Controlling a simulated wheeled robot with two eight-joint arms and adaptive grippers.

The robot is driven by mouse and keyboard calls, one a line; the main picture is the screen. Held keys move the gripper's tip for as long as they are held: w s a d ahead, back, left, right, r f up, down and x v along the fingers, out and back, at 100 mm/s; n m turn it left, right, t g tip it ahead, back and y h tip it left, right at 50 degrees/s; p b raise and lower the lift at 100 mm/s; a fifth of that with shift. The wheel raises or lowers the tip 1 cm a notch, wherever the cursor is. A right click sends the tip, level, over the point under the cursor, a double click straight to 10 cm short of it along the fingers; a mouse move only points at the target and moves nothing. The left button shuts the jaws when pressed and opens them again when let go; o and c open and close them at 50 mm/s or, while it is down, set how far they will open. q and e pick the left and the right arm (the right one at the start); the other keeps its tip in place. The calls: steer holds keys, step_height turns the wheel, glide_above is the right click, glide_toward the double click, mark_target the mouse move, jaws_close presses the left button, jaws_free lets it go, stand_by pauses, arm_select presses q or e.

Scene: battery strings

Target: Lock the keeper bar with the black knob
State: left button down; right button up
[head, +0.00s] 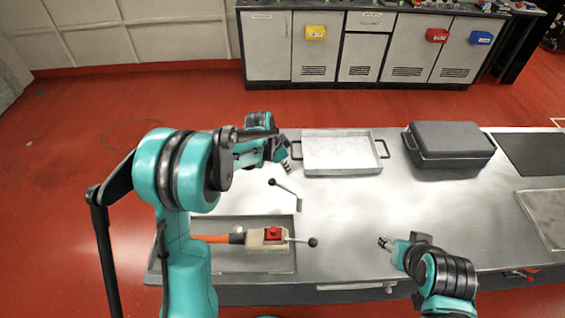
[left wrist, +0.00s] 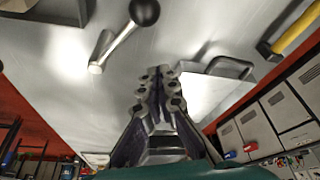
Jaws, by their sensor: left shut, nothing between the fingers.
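A slim metal bar (head: 286,193) with a black ball knob (head: 272,182) at its end stands on the metal table. In the left wrist view the black knob (left wrist: 145,11) and its bar (left wrist: 113,45) show large at the top, tilted. A second black knob (head: 313,242) ends a lever on a beige box with a red top (head: 268,237). I cannot tell which is the keeper bar. My left gripper (head: 290,166) is shut and empty, beyond the first knob and apart from it; its fingers (left wrist: 158,92) show in the left wrist view. My right gripper (head: 384,242) is over the table's front right; its opening is unclear.
A white tray (head: 342,134) with side handles is just right of my left gripper. A dark lidded case (head: 449,141) stands farther right. The beige box is in a shallow grey tray (head: 262,260) at the front left. The table's middle is clear.

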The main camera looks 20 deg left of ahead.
arm_select(q)
steer(key=s+a+f, duration=0.2)
steer(key=shift+s+a+b, duration=0.2)
steer(key=shift+a+b, duration=0.1)
steer(key=shift+b, duration=0.1)
steer(key=shift+s, duration=0.1)
